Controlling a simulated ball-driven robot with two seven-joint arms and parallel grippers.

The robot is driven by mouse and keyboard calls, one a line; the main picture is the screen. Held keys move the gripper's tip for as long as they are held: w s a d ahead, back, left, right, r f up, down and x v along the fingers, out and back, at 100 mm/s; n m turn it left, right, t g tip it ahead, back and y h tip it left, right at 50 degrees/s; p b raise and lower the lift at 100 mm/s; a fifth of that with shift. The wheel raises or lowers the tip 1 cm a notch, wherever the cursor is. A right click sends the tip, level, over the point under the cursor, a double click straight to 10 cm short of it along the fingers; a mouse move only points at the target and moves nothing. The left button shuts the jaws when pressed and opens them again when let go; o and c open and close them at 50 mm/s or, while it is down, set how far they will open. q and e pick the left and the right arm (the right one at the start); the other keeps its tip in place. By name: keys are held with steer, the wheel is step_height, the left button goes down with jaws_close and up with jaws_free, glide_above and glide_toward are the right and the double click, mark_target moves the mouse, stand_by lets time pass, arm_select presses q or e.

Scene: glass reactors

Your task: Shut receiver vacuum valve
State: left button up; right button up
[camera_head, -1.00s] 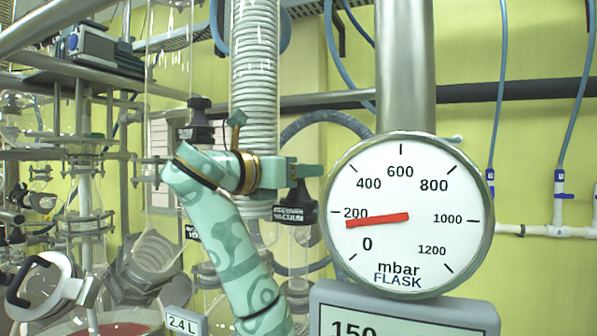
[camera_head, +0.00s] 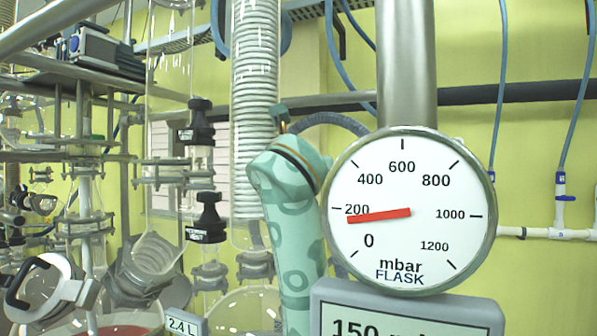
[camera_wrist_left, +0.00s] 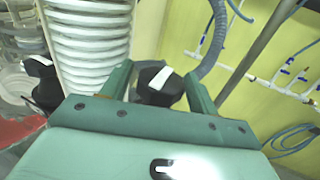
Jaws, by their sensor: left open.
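In the left wrist view a black valve knob (camera_wrist_left: 160,85) with a white bar sits between the two green fingers of my left gripper (camera_wrist_left: 158,74). The fingers are open, one on each side of the knob, with no clear grip on it. My right gripper is in neither view.
A round pressure gauge (camera_head: 405,250) reads just under 200 mbar, close right of my arm. Two other black valves, an upper (camera_head: 200,122) and a lower (camera_head: 208,218), stand left of my arm. A ribbed glass coil column (camera_head: 255,80) rises behind.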

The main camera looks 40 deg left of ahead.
arm_select(q)
steer(key=c, duration=0.8)
steer(key=shift+o, duration=0.2)
steer(key=m+t+h, duration=0.2)
steer(key=h, duration=0.1)
steer(key=shift+r+m+h, duration=0.15)
steer(key=shift+m+h, duration=0.15)
steer(key=m+t+h, duration=0.1)
steer(key=m+h, duration=0.1)
steer(key=shift+a+h+p, duration=0.1)
steer(key=shift+h+p, duration=0.2)
steer(key=shift+h, duration=0.1)
steer(key=m+h, duration=0.2)
steer(key=h, duration=0.1)
steer(key=m+h, duration=0.2)
steer(key=h, duration=0.1)
steer(key=shift+t, duration=0.4)
steer(key=o, duration=0.8)
steer(key=shift+c, duration=0.2)
